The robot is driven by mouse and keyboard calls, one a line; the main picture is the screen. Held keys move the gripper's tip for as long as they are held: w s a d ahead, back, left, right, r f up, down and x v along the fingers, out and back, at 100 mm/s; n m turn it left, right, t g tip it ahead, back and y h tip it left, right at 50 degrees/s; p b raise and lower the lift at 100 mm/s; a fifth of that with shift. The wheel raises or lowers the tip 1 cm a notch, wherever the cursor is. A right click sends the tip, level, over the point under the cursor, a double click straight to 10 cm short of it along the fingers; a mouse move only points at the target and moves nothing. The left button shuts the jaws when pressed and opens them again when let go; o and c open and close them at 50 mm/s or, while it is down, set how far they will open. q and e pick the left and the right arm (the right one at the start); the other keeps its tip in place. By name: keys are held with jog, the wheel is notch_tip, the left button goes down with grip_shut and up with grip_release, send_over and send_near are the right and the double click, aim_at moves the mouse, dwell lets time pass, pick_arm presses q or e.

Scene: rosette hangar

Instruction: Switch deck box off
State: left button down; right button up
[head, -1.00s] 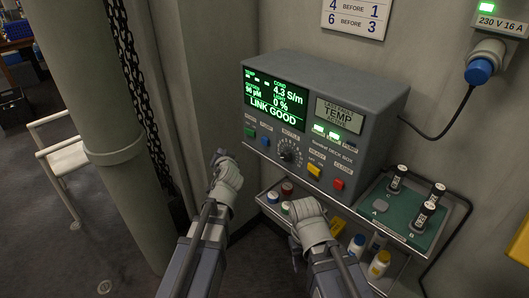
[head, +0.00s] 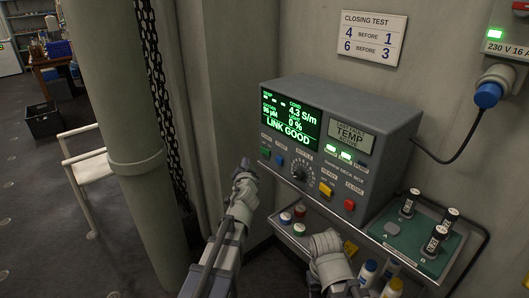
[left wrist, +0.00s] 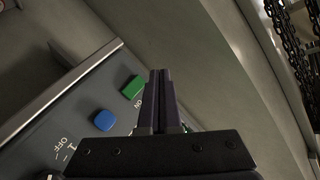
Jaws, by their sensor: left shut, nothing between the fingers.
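The grey deck box (head: 385,140) stands against the wall, its screen (head: 291,120) lit green with "LINK GOOD". Its front has a green button (head: 265,153), a blue button (head: 279,160), a dial (head: 299,173), a yellow switch (head: 326,189) and a red button (head: 349,205). My left gripper (head: 246,166) is shut and empty, just left of the green button in the head view. In the left wrist view its fingertips (left wrist: 160,76) point past the green button (left wrist: 132,87) and blue button (left wrist: 103,120); contact does not show. My right gripper (head: 328,248) is low before the shelf, its fingers hidden.
A shelf (head: 312,244) below the box holds small bottles and capped jars. A green board (head: 400,234) with several black cylinders sits to the right. A thick pillar (head: 115,130) and chains (head: 160,100) stand left. A blue power plug (head: 487,95) feeds a cable to the box.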

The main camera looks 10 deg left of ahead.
aim_at(261, 150)
pick_arm(q)
jog(key=w+d, duration=0.3)
jog(key=w, duration=0.2)
jog(key=shift+w+d, duration=0.15)
jog(key=shift+w, duration=0.2)
dwell(1.9)
jog(key=shift+w+d, duration=0.2)
jog(key=shift+w, duration=0.15)
jog(key=shift+w+d, duration=0.1)
jog(key=shift+w, duration=0.05)
dwell(0.6)
jog(key=shift+s+a, duration=0.2)
jog(key=shift+s, duration=0.3)
